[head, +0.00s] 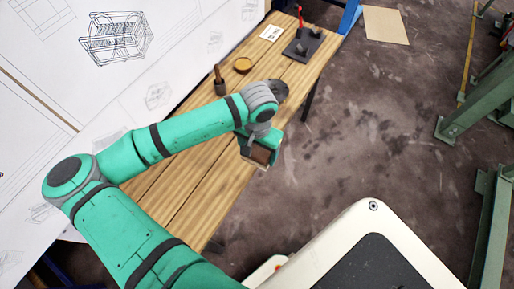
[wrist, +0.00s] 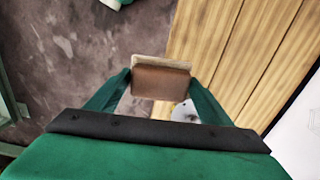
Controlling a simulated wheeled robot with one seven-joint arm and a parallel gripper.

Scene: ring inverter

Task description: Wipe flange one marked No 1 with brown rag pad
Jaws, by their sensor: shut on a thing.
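My gripper (head: 261,150) is shut on the brown rag pad (head: 258,156), which is held above the right edge of the wooden bench. In the wrist view the pad (wrist: 160,79) sits between the two green fingers of my gripper (wrist: 160,76), with a pale layer along its far side. A dark grey round part (head: 279,91), possibly a flange, lies on the bench just beyond my wrist and is partly hidden by it. In the wrist view a small grey-white piece (wrist: 185,111) shows below the pad, mostly covered. I cannot read a No 1 mark.
Green steel frames (head: 455,105) stand at right.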

